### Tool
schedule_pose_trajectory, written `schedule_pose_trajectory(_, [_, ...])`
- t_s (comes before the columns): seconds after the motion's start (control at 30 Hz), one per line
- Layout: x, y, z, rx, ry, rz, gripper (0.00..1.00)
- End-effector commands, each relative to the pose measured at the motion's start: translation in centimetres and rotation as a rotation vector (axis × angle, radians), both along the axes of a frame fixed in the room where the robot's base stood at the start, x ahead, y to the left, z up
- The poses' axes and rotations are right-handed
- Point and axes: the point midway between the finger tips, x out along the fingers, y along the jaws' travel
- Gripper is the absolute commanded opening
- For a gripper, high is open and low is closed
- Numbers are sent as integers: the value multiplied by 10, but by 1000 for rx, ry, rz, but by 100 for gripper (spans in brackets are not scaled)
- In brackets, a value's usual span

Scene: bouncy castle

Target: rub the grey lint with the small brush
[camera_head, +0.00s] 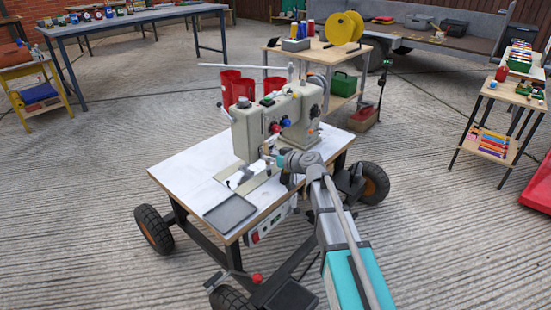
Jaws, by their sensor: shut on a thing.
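A beige sewing machine (277,115) stands on a white-topped wheeled table (180,168). My arm reaches in from the bottom right, and my gripper (271,158) is in front of the machine, just right of its needle end. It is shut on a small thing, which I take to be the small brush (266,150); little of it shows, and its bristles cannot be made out. Small dark grey bits (240,178) lie on the machine's bed plate, left of and below my gripper. I cannot tell which of them is the grey lint, or whether the brush touches it.
A dark grey tray (230,213) lies at the table's front corner. Red cups (232,84) stand behind the machine. A wooden table with a yellow reel (341,28) is behind. A shelf with coloured items (495,142) stands at right. The concrete floor at left is clear.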

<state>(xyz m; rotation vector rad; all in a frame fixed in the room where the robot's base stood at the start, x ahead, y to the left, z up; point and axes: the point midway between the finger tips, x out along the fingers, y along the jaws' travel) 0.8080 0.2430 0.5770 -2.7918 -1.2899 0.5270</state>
Motion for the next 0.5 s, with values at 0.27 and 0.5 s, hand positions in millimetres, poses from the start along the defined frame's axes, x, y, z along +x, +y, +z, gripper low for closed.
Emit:
schedule_pose_trajectory(0.27, [0, 0, 0, 0, 0, 0, 0])
schedule_pose_trajectory(0.5, [-1, -3, 6, 0, 0, -3, 0])
